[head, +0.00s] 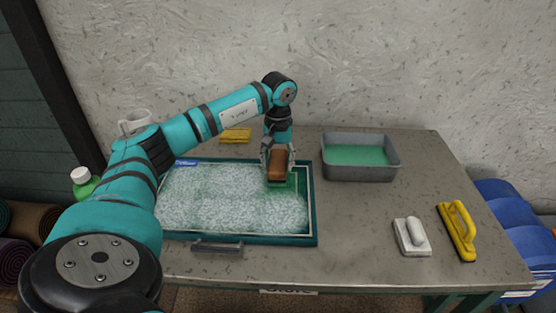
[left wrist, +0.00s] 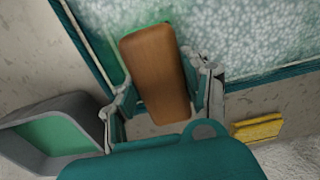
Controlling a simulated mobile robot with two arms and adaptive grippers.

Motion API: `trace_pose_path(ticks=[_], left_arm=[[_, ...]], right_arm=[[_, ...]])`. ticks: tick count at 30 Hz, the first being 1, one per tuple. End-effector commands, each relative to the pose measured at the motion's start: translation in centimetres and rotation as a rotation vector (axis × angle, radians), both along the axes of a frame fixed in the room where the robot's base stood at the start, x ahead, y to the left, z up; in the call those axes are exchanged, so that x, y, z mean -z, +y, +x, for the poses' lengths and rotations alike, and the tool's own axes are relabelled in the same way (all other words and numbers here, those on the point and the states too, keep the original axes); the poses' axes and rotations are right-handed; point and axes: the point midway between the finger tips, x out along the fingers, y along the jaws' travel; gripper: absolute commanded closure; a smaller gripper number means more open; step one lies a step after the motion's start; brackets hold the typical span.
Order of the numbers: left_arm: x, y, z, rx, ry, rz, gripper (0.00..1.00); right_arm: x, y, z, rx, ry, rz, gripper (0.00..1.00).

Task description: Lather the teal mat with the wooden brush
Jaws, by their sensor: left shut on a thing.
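The teal mat (head: 312,222) lies on the table, its inside mostly covered in white, speckled lather. A greener patch (head: 291,185) with little lather shows by the brush near the mat's right edge. My left gripper (head: 277,163) is shut on the brown wooden brush (head: 278,176), over the mat's right part. In the left wrist view the brush (left wrist: 155,75) sits between the fingers of my left gripper (left wrist: 162,92). Its bristles are hidden, and I cannot tell whether it touches the mat. My right gripper is not in view.
A grey basin (head: 361,172) with green liquid stands right of the mat. A white-and-grey hand tool (head: 411,237) and a yellow-handled brush (head: 459,232) lie at the right. A yellow sponge (head: 235,135) and a white mug (head: 134,121) are behind. Bare table lies between mat and hand tools.

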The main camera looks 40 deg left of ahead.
Motion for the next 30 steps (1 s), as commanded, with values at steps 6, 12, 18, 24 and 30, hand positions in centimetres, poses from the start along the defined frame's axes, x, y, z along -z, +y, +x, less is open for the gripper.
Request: trace_pose_path(ticks=[6, 12, 18, 24, 30], left_arm=[[0.8, 0.0, 0.0, 0.000, -0.001, 0.000, 0.94], [0.8, 0.0, 0.0, 0.000, -0.001, 0.000, 0.94], [0.9, 0.0, 0.0, 0.000, -0.001, 0.000, 0.94], [1.4, 0.0, 0.0, 0.000, -0.001, 0.000, 0.94], [2.0, 0.0, 0.1, 0.000, -0.002, -0.001, 0.94]], right_arm=[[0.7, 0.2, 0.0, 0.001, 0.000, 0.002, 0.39], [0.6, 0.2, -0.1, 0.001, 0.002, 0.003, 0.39], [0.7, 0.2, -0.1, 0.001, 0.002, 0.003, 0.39], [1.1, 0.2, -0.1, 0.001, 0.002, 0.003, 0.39], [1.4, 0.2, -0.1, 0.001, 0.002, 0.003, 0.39]])
